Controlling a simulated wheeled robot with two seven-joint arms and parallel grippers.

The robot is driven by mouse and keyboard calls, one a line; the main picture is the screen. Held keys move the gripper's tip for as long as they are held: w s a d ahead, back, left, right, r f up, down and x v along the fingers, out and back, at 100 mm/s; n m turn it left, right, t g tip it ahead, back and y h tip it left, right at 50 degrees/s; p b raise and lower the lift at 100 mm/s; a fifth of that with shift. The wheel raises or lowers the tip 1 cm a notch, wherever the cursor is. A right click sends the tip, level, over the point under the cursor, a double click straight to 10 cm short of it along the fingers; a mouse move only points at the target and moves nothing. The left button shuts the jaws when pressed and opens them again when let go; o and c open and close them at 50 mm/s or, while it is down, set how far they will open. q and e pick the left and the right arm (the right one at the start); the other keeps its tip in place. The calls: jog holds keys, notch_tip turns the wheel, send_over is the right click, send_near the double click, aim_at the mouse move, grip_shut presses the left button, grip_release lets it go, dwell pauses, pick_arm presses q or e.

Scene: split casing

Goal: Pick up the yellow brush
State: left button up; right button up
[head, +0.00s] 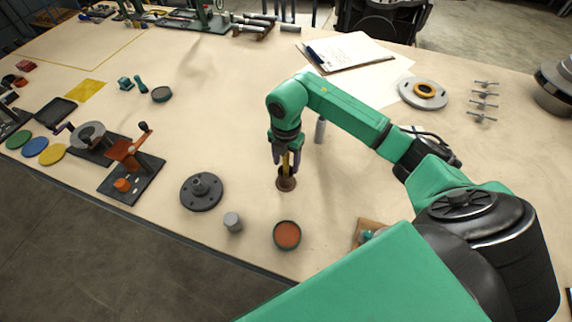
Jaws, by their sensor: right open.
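The yellow brush (286,163) shows as a narrow upright yellow strip just below my right gripper, above a small round brown base (286,184) on the table. Whether the base is part of the brush or a separate holder I cannot tell. My right gripper (284,158) points down over the brush, its fingers open on either side of the yellow part. The fingers and wrist hide the brush's upper end. My left gripper is not in view.
A grey flanged disc (201,191), a grey cylinder (233,222) and a dish with orange-brown contents (287,235) stand nearby. A grey upright cylinder (320,130) is just behind the gripper. A clipboard (345,52) lies farther back. The table left of the gripper is mostly clear.

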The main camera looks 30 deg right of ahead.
grip_shut()
